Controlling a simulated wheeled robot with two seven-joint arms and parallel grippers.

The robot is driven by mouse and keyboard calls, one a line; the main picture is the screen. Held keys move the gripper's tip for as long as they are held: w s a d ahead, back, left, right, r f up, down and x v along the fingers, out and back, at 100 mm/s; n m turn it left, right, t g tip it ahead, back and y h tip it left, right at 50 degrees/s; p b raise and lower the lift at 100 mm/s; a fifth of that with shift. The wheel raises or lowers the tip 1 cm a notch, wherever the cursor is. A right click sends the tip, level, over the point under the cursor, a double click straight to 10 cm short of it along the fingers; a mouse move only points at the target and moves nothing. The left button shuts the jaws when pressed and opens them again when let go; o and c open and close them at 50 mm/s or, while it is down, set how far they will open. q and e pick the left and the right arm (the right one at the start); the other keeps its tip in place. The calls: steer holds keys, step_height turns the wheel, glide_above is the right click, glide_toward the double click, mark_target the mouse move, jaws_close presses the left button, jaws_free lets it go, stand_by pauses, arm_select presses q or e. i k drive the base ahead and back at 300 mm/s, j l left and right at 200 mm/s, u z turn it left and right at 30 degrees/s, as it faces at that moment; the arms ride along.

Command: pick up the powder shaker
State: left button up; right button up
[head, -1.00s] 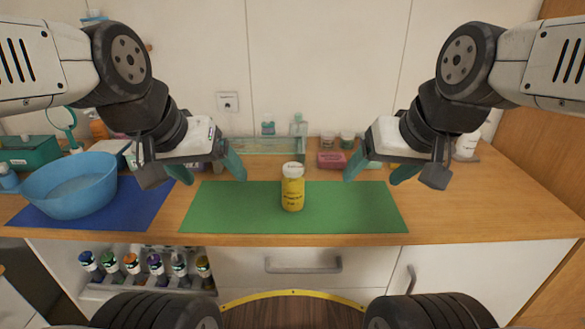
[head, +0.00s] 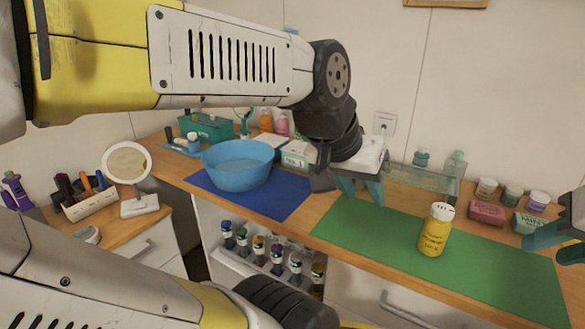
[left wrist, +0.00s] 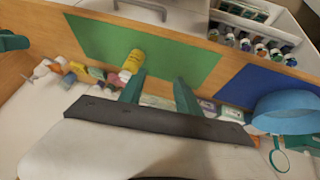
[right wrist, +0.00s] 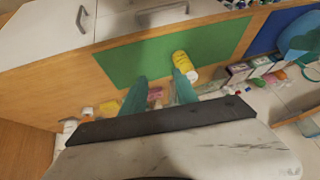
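The powder shaker (head: 435,230) is a yellow cylinder with a white lid, standing upright on the green mat (head: 375,232) in the head view. It also shows in the left wrist view (left wrist: 133,61) and the right wrist view (right wrist: 182,62). My left gripper (head: 358,192) is open and empty above the mat's left end, left of the shaker. Its fingers are spread in the left wrist view (left wrist: 158,90). My right gripper (right wrist: 160,90) is open and empty, apart from the shaker. Only part of it shows at the head view's right edge.
A blue bowl (head: 240,178) stands on a blue mat (head: 283,192) to the left. Jars and a pink box (head: 487,213) stand behind the shaker. A glass shelf (head: 425,176) stands at the back. Bottles fill a rack (head: 240,263) below the counter. The green mat around the shaker is clear.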

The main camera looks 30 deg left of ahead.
mark_target(434, 233)
steer(key=u, duration=1.6)
steer(key=z, duration=2.55)
steer(key=k+j+z, duration=0.1)
steer(key=z, duration=0.3)
steer(key=k+j+z, duration=0.1)
steer(key=j+z, duration=0.25)
steer(key=k+z, duration=0.1)
steer(key=z, duration=0.3)
steer(key=k+j+z, duration=0.1)
steer(key=z, duration=0.25)
steer(key=k+j+z, duration=0.4)
steer(key=k, duration=0.45)
steer(key=j, duration=0.4)
steer(key=k, duration=0.05)
